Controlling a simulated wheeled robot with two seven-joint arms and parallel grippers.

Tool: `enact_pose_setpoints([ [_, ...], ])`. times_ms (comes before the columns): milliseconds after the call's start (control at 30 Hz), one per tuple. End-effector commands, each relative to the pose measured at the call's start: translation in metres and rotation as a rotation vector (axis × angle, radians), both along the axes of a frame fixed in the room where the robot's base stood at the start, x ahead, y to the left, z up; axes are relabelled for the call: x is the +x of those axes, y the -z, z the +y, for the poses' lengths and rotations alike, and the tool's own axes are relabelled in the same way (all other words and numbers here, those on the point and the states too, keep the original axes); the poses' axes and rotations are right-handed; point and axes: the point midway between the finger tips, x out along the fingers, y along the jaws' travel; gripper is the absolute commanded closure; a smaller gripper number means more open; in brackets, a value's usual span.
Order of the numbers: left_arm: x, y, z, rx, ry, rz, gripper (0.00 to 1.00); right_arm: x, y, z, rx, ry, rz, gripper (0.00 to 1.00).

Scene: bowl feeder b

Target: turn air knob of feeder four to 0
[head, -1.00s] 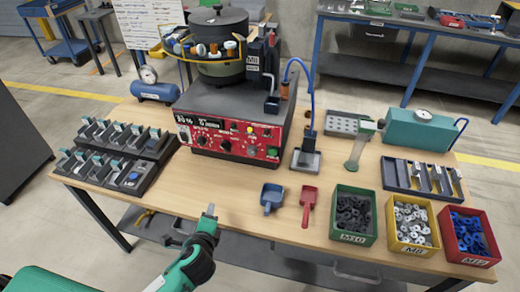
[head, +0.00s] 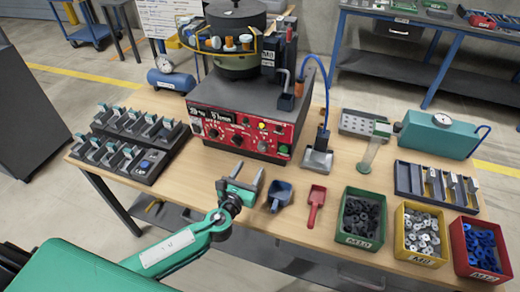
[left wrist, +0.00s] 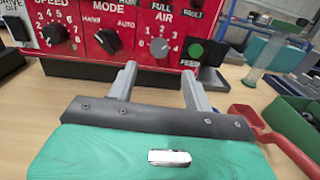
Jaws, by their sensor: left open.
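The feeder's red control panel (head: 245,132) is on the front of its dark base, below the bowl (head: 236,38). In the left wrist view the grey air knob (left wrist: 159,47) sits under the word AIR, with a ring of small numbers around it. I cannot tell which number it points at. My left gripper (head: 250,172) is open and empty in front of the panel, above the front of the table. In the left wrist view the air knob is beyond and between the two fingertips (left wrist: 158,72), apart from them. My right gripper is not in view.
The mode knob (left wrist: 107,40) and speed knob (left wrist: 54,34) are left of the air knob; a green button (left wrist: 195,51) is right of it. A blue scoop (head: 279,195) and red scoop (head: 316,205) lie right of the gripper. Bins stand farther right.

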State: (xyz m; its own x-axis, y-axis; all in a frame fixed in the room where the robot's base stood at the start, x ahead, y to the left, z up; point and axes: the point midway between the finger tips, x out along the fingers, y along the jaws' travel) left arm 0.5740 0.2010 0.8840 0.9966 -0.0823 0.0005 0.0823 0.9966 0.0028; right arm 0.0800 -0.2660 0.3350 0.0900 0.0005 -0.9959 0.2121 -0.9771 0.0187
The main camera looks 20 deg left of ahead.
Motion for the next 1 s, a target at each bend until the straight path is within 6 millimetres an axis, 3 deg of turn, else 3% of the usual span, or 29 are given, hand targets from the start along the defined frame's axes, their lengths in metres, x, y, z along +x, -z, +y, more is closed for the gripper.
enact_pose_setpoints([
  [300,0.061,-0.002,-0.005,-0.002,-0.002,-0.001,0.49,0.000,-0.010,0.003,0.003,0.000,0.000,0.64],
  [500,0.085,-0.001,-0.007,-0.003,-0.002,0.001,0.49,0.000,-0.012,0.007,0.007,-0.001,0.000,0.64],
  [933,0.093,0.000,-0.008,-0.003,-0.001,0.001,0.49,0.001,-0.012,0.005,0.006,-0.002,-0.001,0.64],
  [1000,0.093,0.000,-0.008,-0.003,-0.001,0.001,0.61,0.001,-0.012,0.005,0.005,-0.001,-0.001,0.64],
])
